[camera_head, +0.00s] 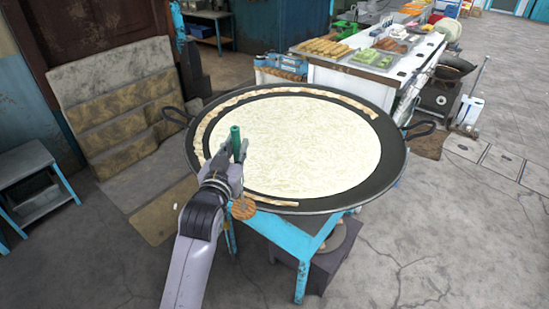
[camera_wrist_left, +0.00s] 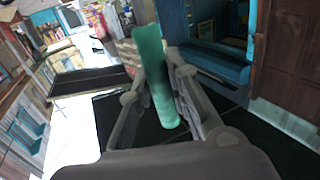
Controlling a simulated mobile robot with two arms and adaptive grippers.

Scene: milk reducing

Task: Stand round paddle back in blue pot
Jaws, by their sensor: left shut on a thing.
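My left gripper (camera_head: 236,158) is shut on the green handle (camera_head: 235,135) of the round paddle. The handle stands up between the fingers, and it also shows in the left wrist view (camera_wrist_left: 154,75). The paddle's round wooden disc (camera_head: 243,209) shows just below the gripper, at the near left rim of the big pan. I cannot tell whether the disc touches the rim. The part of the paddle between handle and disc is hidden by the gripper. I cannot make out a blue pot in either view. My right gripper is not in view.
A wide dark pan (camera_head: 391,165) of creamy milk (camera_head: 310,140) rests on a blue stand (camera_head: 303,250). Pan handles stick out at both sides. A white food counter (camera_head: 345,78) stands behind, stone steps (camera_head: 115,105) at the left. Grey floor is clear at the right front.

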